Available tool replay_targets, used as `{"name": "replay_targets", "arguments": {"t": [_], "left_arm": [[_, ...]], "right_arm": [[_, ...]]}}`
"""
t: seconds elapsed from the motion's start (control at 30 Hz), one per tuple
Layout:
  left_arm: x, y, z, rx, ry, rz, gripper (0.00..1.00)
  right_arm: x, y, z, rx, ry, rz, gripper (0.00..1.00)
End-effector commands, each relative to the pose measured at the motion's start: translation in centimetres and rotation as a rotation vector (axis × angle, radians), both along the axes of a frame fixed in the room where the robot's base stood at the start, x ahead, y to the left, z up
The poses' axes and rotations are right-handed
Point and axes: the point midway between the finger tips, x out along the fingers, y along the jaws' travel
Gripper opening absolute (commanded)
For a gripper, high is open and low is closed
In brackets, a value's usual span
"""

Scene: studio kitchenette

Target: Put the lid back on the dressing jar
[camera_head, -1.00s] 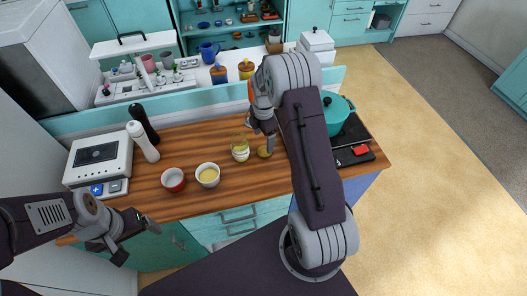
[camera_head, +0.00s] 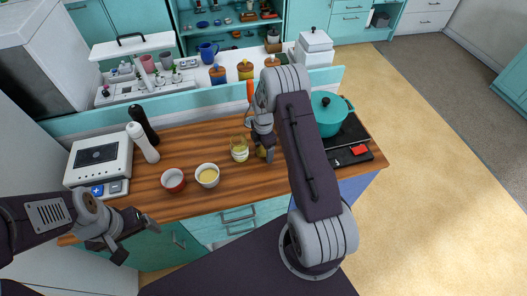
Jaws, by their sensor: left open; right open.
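The dressing jar (camera_head: 239,149), small and glassy with pale contents, stands upright and uncovered on the wooden counter. Its round olive-coloured lid (camera_head: 261,152) lies on the counter just right of the jar, partly hidden by my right gripper. My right gripper (camera_head: 264,151) is open and points down at the lid, with a finger in front of it. I cannot tell whether the fingers touch the lid. My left gripper (camera_head: 136,240) is open and empty, in front of the counter's left front edge.
A red-and-white bowl (camera_head: 173,181) and a white bowl with yellow contents (camera_head: 207,175) stand left of the jar. White and black mills (camera_head: 143,142) and a scale (camera_head: 97,160) are farther left. A teal pot (camera_head: 329,116) stands right, beyond my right arm.

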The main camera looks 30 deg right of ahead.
Motion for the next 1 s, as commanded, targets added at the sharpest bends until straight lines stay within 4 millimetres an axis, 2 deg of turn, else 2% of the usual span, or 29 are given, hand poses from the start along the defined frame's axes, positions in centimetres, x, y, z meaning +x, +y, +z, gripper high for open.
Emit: {"name": "replay_targets", "arguments": {"t": [0.17,0.2,0.4,0.43,0.77,0.87,1.0], "left_arm": [[0.0,0.0,0.0,0.000,0.000,0.000,0.85],[0.0,0.0,0.0,0.000,0.000,0.000,0.85],[0.0,0.0,0.0,0.000,0.000,0.000,0.85],[0.0,0.0,0.0,0.000,0.000,0.000,0.85],[0.0,0.0,-0.1,0.000,0.000,0.000,0.85],[0.0,0.0,-0.3,0.000,0.000,0.000,0.85],[0.0,0.0,-0.6,0.000,0.000,0.000,0.85]], "right_arm": [[0.0,0.0,0.0,0.000,0.000,0.000,0.79],[0.0,0.0,0.0,0.000,0.000,0.000,0.76],[0.0,0.0,0.0,0.000,0.000,0.000,0.21],[0.0,0.0,0.0,0.000,0.000,0.000,0.15],[0.1,0.0,0.5,0.000,-0.002,0.000,0.15],[0.1,0.0,1.5,-0.001,-0.003,0.000,0.15],[0.1,0.0,4.0,-0.001,-0.005,0.000,0.15]]}}
